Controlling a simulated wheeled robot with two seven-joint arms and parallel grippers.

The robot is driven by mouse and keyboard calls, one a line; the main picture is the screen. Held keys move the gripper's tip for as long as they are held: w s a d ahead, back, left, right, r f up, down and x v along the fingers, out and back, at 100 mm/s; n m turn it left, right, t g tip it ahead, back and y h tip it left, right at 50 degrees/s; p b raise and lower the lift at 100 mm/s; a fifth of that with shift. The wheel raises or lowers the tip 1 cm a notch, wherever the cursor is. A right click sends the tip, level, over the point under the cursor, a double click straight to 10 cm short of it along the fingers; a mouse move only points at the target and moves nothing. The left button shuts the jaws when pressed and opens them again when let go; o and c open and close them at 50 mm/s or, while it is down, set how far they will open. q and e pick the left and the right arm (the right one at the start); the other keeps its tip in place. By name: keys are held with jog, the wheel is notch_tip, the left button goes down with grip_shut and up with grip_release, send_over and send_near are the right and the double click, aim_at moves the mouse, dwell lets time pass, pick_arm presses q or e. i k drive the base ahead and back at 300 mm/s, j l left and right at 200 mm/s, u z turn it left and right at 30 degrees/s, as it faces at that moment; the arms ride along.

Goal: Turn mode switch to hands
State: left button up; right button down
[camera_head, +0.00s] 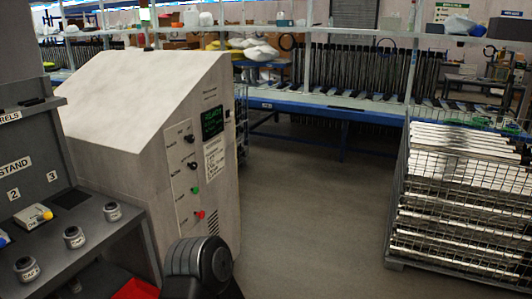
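A large light-grey control cabinet (120,150) with a sloped top stands left of centre. Its narrow panel (181,185) carries two black knobs, an upper one (189,138) and a lower one (193,164). Below them are a green button (195,190) and a red button (200,215). The labels are too small to read, so I cannot tell which knob is the mode switch or its setting. A dark rounded part of my own arm shows at the bottom, in front of the cabinet's lower edge. Neither gripper is in view.
A dark display (212,122) with green text sits beside the panel. A grey stand (90,225) with several small labelled containers is at the left. A wire crate (455,235) of stacked metal parts is at the right. The floor (315,220) between cabinet and crate is clear.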

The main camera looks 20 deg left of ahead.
aim_at(194, 165)
jog(key=i+l+u, duration=0.15)
jog(key=i+u, duration=0.25)
jog(key=i, duration=0.35)
jog(key=i+l+u, duration=0.4)
jog(key=i, duration=0.35)
jog(key=i+l+u, duration=0.4)
jog(key=i+l, duration=0.25)
